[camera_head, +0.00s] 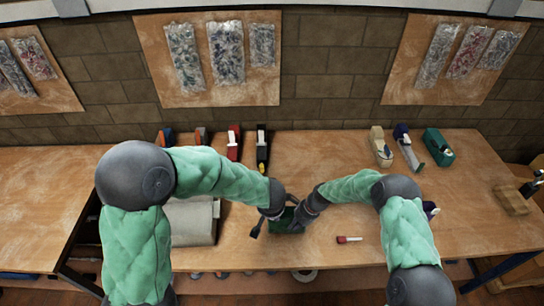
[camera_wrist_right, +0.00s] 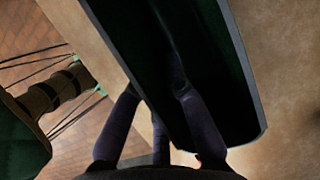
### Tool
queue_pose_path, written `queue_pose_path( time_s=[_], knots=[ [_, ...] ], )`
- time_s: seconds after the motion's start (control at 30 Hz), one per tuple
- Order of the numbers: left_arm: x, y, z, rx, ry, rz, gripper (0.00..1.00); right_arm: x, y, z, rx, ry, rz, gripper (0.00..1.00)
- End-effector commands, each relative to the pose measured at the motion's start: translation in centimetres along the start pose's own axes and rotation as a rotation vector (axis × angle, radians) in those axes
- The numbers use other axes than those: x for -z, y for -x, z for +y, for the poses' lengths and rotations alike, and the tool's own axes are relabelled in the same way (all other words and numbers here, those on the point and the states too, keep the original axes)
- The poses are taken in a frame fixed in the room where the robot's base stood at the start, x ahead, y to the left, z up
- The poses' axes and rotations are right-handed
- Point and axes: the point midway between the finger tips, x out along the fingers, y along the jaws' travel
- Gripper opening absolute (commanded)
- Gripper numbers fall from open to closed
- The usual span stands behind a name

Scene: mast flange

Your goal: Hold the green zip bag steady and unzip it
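The green zip bag (camera_head: 286,220) is on the table between my two grippers, largely hidden by them. In the right wrist view the bag (camera_wrist_right: 228,90) is a large dark green shape with a grey edge. My right gripper (camera_head: 298,214) reaches it from the right. In its wrist view, the right gripper's fingers (camera_wrist_right: 155,95) are apart, with the bag close in front; contact is unclear. My left gripper (camera_head: 270,222) is at the bag's left side, its fingers too small and dark to read. A zip pull cannot be made out.
A grey box-like object (camera_head: 192,221) stands left of the bag. A small red-handled tool (camera_head: 348,239) lies to the right. Hand planes (camera_head: 407,146) and several coloured tools (camera_head: 233,143) line the back. The table (camera_head: 330,165) has free room behind the bag.

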Motion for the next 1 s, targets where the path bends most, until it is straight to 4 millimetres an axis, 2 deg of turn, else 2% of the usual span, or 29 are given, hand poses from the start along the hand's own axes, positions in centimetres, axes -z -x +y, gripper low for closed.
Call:
queue_pose_path(
  time_s=[0.33,0.47,0.57,1.0],
  knots=[
    [0.0,0.0,0.0,0.0,0.0,0.0,0.47,0.0,0.0,0.0,0.0,0.0,0.0,0.35],
    [0.0,0.0,0.0,0.0,0.0,0.0,0.47,0.0,0.6,-0.1,0.002,0.0,0.0,0.35],
    [0.0,0.0,0.0,0.0,0.0,0.0,0.47,0.0,1.8,-0.1,0.004,0.0,0.0,0.35],
    [0.0,0.0,0.0,0.0,0.0,0.0,0.47,0.0,9.9,-0.1,0.002,0.0,0.0,0.35]
  ],
)
